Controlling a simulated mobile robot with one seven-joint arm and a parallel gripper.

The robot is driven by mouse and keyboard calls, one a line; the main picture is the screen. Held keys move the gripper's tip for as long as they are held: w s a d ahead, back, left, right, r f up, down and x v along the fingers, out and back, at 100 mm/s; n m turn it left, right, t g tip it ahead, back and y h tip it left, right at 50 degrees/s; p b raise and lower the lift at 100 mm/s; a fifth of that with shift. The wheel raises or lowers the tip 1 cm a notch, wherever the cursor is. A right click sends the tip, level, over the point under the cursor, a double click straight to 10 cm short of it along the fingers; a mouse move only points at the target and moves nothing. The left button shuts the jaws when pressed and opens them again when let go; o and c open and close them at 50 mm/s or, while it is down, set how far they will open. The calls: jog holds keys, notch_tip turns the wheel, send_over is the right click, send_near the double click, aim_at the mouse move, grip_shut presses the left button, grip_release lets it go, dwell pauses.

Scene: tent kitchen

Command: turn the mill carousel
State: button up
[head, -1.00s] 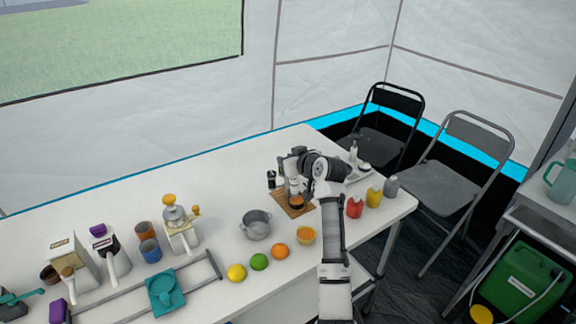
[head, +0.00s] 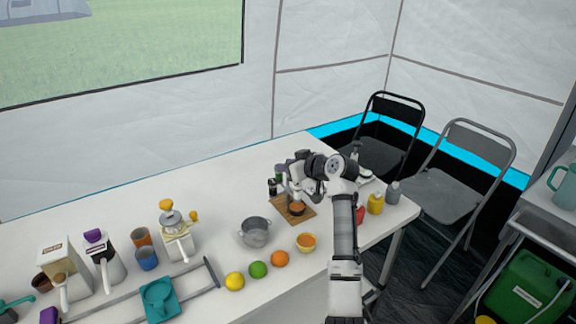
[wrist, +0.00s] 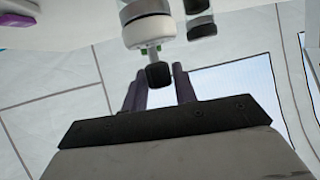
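The mill carousel stands on a wooden board (head: 306,212) towards the right end of the white table in the head view, partly hidden by my arm. Dark mills (head: 272,188) show at its left, and a brown bowl (head: 297,208) sits at its front. My gripper (head: 302,180) is at the carousel, its fingers hard to make out there. In the wrist view my gripper (wrist: 158,82) has its two dark fingers apart. A black knob (wrist: 158,75) below a white part (wrist: 150,28) shows between the fingertips; I cannot tell whether they touch it. Another dark-ended mill (wrist: 200,22) is beside it.
Dispensers and a teal tray (head: 160,300) are further left. The back middle of the table is clear.

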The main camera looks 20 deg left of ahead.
jog(key=shift+o, duration=1.4)
jog(key=b+v, duration=0.3)
jog(key=v, duration=1.1)
